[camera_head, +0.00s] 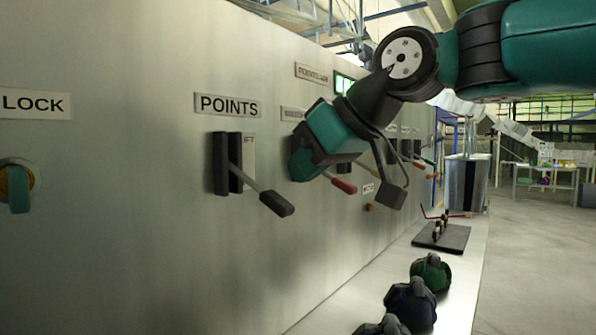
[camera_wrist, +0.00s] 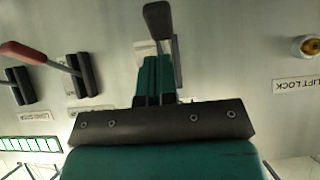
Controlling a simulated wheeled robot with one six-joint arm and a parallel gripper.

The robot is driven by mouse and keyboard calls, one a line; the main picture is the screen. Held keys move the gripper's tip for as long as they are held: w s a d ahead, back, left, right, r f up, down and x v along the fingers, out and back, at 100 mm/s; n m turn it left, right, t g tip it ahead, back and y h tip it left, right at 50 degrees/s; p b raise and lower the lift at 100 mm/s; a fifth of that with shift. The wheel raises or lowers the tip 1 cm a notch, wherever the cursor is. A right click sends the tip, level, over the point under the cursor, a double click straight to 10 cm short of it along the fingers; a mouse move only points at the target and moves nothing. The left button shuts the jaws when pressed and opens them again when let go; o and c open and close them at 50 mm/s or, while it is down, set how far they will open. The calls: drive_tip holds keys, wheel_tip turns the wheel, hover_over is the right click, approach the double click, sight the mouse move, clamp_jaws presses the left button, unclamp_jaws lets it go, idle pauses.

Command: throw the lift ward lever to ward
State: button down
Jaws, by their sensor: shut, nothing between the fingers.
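No label that I can read says lift ward, so I cannot tell which lever it is. My gripper (camera_head: 301,166) is shut and empty, close to the panel, right of the lever under the POINTS label. That lever's black handle (camera_head: 277,203) points outward and down; in the wrist view a black handle (camera_wrist: 161,20) rises just beyond my shut green fingertips (camera_wrist: 156,62). I cannot tell whether they touch it. A red-handled lever (camera_head: 343,185) stands right of my gripper and shows at the left in the wrist view (camera_wrist: 22,51); its label is unreadable.
The POINTS label (camera_head: 228,105) is on the grey panel. More levers (camera_head: 415,160) line the panel farther off. Round dark objects (camera_head: 410,303) and a black base (camera_head: 441,237) stand on the ledge below.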

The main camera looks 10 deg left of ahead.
drive_tip(key=b+v, duration=0.1)
drive_tip(key=v, duration=0.9)
drive_tip(key=shift+d+f, duration=0.2)
drive_tip(key=shift+d, duration=0.05)
drive_tip(key=shift+s, duration=0.1)
drive_tip(key=s+d+f+m+g+h, duration=0.1)
drive_tip(key=s+d+f, duration=0.4)
drive_tip(key=f, duration=0.5)
drive_tip(key=s+d+f+m+g+h, duration=0.2)
drive_tip(key=s+d+f, duration=0.3)
drive_tip(key=f, duration=0.4)
drive_tip(key=s+d+f+m+g+h, duration=0.1)
drive_tip(key=s+d+f, duration=0.4)
drive_tip(key=f, duration=0.5)
drive_tip(key=shift+s+d+f+m+h, duration=0.3)
drive_tip(key=shift+s+d+m+h, duration=0.15)
drive_tip(key=shift+s+m, duration=0.55)
drive_tip(key=shift+a, duration=0.1)
